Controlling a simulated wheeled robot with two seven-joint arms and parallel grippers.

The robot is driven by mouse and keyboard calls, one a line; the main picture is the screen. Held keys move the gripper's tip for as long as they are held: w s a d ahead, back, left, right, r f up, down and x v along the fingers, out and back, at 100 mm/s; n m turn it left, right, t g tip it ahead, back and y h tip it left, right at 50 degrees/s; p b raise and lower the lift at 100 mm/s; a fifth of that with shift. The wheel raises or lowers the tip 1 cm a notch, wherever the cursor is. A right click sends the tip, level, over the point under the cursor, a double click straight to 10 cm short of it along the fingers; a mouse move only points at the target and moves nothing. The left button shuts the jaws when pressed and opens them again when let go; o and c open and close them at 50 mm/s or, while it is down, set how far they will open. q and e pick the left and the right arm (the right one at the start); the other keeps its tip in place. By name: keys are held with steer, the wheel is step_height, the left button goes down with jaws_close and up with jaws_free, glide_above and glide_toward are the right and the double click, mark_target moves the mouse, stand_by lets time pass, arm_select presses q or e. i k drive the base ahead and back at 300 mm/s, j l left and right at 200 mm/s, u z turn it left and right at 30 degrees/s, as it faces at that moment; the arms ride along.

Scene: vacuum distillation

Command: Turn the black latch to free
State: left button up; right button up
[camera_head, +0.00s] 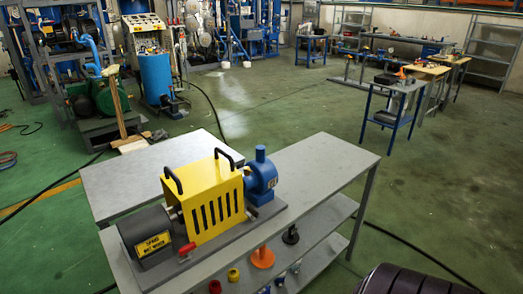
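Neither of my grippers is in view. No part can be clearly made out as the black latch. A pump assembly stands on the grey bench (330,160): a yellow slotted guard (200,180) with two black handles, a blue pump housing (261,178) at its right, and a dark motor (146,228) with a yellow label at its left. A small red lever (186,249) sits in front of the motor. Below the bench's front edge are a black knob-like part (290,236) and an orange one (262,257).
Small red (215,287) and yellow (233,275) parts show lower down by the shelf. A dark ribbed object (415,282) fills the bottom right corner. A black cable crosses the green floor. Open floor lies right of the bench; a blue cart (395,105) stands farther back.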

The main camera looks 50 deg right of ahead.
mark_target(252, 214)
steer(key=z, duration=1.45)
